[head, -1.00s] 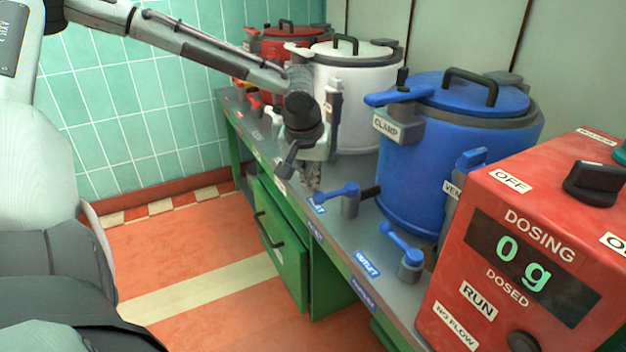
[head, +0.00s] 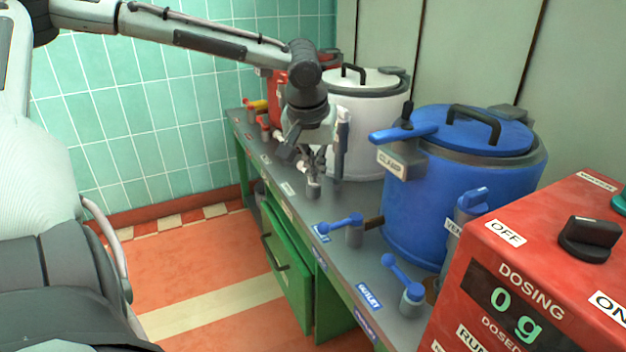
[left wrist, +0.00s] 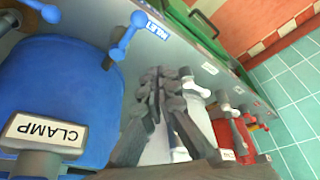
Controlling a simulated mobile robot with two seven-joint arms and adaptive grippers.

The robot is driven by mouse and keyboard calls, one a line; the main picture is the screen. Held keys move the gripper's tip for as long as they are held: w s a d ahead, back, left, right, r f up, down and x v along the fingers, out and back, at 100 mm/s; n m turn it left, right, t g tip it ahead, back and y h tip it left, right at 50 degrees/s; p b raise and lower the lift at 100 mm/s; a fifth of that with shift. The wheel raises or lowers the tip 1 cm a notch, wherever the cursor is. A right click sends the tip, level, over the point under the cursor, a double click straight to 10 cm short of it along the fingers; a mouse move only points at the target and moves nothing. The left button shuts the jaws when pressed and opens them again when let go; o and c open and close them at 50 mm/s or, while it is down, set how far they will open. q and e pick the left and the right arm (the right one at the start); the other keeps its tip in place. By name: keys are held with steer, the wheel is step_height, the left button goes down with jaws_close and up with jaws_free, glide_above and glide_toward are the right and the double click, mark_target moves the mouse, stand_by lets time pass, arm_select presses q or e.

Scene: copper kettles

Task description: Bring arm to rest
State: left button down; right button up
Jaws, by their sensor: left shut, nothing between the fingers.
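My left arm comes in from the upper left, and its gripper (head: 315,172) hangs over the bench in front of the white kettle (head: 362,130). The fingers are together and hold nothing; the shut fingers also show in the left wrist view (left wrist: 165,88). The blue kettle (head: 440,195) stands to the right of the gripper, its lid on and its CLAMP label facing out. It fills the left side of the left wrist view (left wrist: 65,90). The red kettle (head: 300,72) is farther back, partly hidden by my arm. My right gripper is out of view.
The red dosing box (head: 560,250) reads 0 g at the right front. Blue handles (head: 345,222) stick out along the bench's front edge. The orange floor (head: 200,265) to the left is clear.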

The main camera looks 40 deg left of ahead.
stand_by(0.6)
arm_select(q)
steer(key=s+a+f+m+p, duration=0.15)
steer(key=s+f, duration=0.25)
steer(key=f, duration=0.8)
steer(key=s+a+f+m, duration=0.1)
steer(key=s+f+m, duration=0.3)
steer(key=f, duration=0.8)
steer(key=s+d+f+m, duration=0.1)
steer(key=s+d+f, duration=0.4)
steer(key=d, duration=0.3)
steer(key=s+d+f+m, duration=0.1)
steer(key=s+d+f, duration=0.4)
steer(key=d+f, duration=0.3)
steer(key=shift+d+g+h+p, duration=0.3)
steer(key=shift+d+p, duration=0.1)
steer(key=shift+d, duration=0.4)
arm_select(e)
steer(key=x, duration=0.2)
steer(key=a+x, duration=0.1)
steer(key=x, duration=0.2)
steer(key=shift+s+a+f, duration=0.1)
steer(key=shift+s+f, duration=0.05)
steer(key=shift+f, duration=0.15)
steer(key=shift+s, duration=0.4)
